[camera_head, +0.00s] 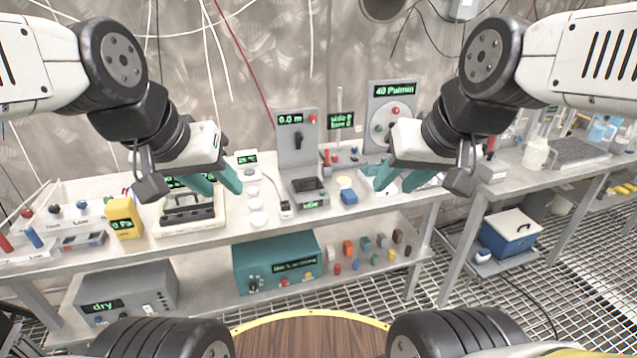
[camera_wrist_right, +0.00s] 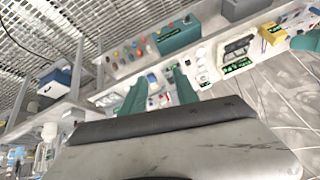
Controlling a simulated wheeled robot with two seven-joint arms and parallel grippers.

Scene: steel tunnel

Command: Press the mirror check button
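I cannot tell which control is the mirror check button; no readable label names it. Candidates in the head view are a grey panel with a green "40 P/almin" display (camera_head: 392,110), bearing a red and a green button, and a grey "0.0 m" panel (camera_head: 297,137) with a red button and black lever. My left gripper (camera_head: 218,182) is open and empty above the bench, left of the "0.0 m" panel. My right gripper (camera_head: 379,175) is open and empty in front of the "40 P/almin" panel; its spread teal fingers also show in the right wrist view (camera_wrist_right: 160,92).
The grey bench (camera_head: 180,245) is crowded with devices, including a yellow meter (camera_head: 123,217) and a cream case (camera_head: 188,225). A teal box (camera_head: 277,264) and several coloured pieces stand on the lower shelf. A blue-and-white cooler (camera_head: 508,234) sits at right above the grating.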

